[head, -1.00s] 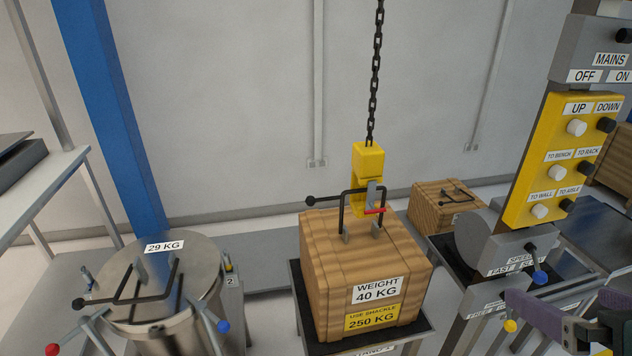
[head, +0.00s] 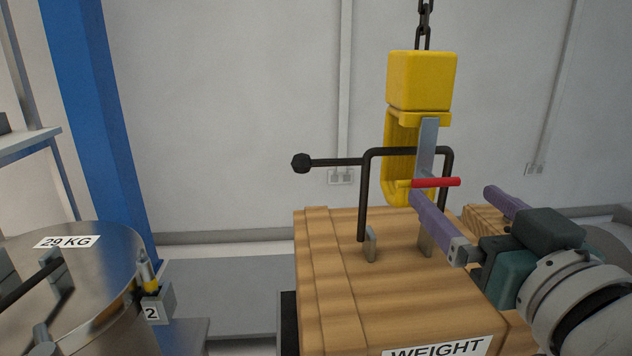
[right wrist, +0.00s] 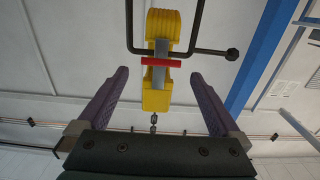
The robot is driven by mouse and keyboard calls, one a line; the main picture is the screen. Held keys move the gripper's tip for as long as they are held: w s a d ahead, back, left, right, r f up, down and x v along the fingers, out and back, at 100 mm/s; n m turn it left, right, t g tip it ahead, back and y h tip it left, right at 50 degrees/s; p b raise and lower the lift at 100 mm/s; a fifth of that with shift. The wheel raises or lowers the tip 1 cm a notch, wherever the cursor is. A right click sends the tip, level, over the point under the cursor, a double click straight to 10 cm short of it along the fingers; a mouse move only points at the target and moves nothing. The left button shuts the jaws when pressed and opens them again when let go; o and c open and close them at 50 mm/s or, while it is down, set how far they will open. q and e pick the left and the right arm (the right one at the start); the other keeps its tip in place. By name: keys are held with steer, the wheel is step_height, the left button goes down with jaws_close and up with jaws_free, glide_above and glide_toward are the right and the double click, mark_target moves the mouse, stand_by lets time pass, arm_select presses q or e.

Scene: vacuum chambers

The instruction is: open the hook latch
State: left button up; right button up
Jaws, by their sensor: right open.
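The yellow hook (head: 395,150) hangs on a chain above the wooden weight crate (head: 400,290). Its grey latch plate (head: 428,145) with a red crossbar (head: 436,182) spans the hook's mouth. The black bail handle (head: 364,190) of the crate passes through the hook. My right gripper (head: 452,194) is open beside the hook, with its purple fingers pointing toward the latch. In the right wrist view, the red bar (right wrist: 161,62) lies ahead, between the two fingertips and a little beyond them; nothing is gripped. My left gripper is not in view.
A steel drum (head: 85,300) marked 29 KG stands at the left. The bail's black knob (head: 301,163) sticks out to the left of the hook. A second wooden crate (head: 485,220) sits behind my right gripper.

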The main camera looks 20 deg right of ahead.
mark_target(434, 178)
steer(key=x, duration=0.9)
steer(key=shift+w+a+b, duration=0.1)
steer(key=shift+w+b, duration=0.15)
steer(key=shift+b, duration=0.1)
steer(key=shift+c, duration=0.2)
jaws_close()
stand_by(0.3)
